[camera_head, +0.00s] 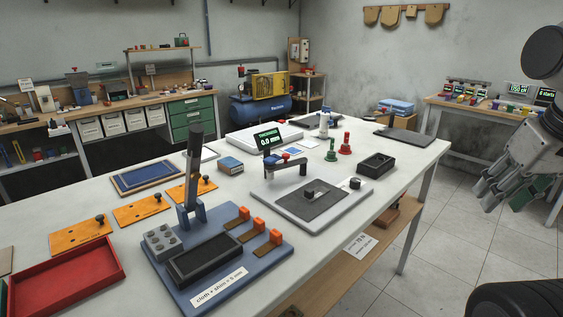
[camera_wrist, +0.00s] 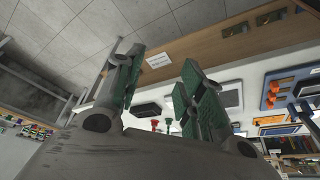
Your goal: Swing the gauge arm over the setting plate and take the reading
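The gauge is a light grey base (camera_head: 275,190) on the white table. A dark pad (camera_head: 328,203) with a small dark block (camera_head: 311,188) lies on it. The gauge arm (camera_head: 288,163), dark with a blue and red top, reaches over the back left of the base, away from the pad. A round dark knob (camera_head: 355,184) sits at the base's right side. The display (camera_head: 269,138) behind reads thickness 0.0 mm. I cannot tell which part is the setting plate. My gripper (camera_head: 500,195) is open, empty and off the table's right side; its parted fingers show in the wrist view (camera_wrist: 162,62).
A black box (camera_head: 376,165) and red (camera_head: 345,144) and green (camera_head: 331,151) pieces stand behind and right of the gauge. A blue fixture (camera_head: 265,251) with an upright lever (camera_head: 194,165) stands in front left. A red tray (camera_head: 68,285) lies at far left.

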